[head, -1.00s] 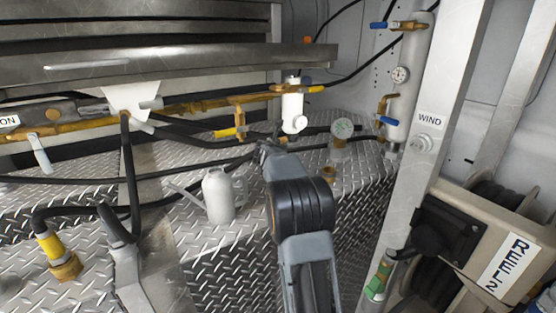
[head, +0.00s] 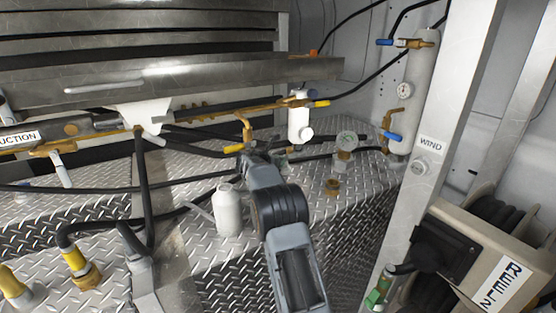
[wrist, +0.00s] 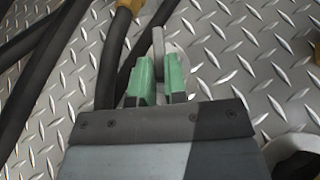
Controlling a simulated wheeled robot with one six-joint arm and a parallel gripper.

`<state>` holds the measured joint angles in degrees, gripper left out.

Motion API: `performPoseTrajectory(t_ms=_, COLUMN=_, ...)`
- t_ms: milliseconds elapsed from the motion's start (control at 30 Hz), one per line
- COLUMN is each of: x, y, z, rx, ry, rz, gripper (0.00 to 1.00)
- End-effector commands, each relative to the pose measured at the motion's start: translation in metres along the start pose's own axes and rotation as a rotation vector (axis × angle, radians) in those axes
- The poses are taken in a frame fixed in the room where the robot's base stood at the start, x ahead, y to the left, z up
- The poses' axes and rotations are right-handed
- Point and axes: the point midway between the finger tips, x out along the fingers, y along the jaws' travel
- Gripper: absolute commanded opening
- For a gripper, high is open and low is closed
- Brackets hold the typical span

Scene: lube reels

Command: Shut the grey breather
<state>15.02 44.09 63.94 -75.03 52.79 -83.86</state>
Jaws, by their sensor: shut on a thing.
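The grey breather (wrist: 175,50) shows in the wrist view as a round grey piece on the diamond plate, with an upright grey tab. My gripper (wrist: 159,65) has its two green fingers closed on the tab, one on each side. The fingers hide the lower part of the breather. In the head view my gripper (head: 256,156) is at the far end of my arm, below the brass pipe. The breather is hidden or too small to make out there. I cannot tell its turned position.
Black hoses (wrist: 110,60) run close to the left of the fingers. A white can (head: 228,210) stands left of my arm. A post marked WIND (head: 432,145) stands further right.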

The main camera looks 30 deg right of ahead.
Motion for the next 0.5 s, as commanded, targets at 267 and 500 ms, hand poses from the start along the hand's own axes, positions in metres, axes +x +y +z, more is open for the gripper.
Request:
performPoseTrajectory(t_ms=267, x=0.0010, y=-0.0005, z=0.0004, rx=0.001, ry=-0.002, rz=-0.001, gripper=0.00)
performPoseTrajectory(t_ms=500, x=0.0008, y=-0.0004, z=0.0000, rx=0.000, ry=-0.001, rz=-0.001, gripper=0.29)
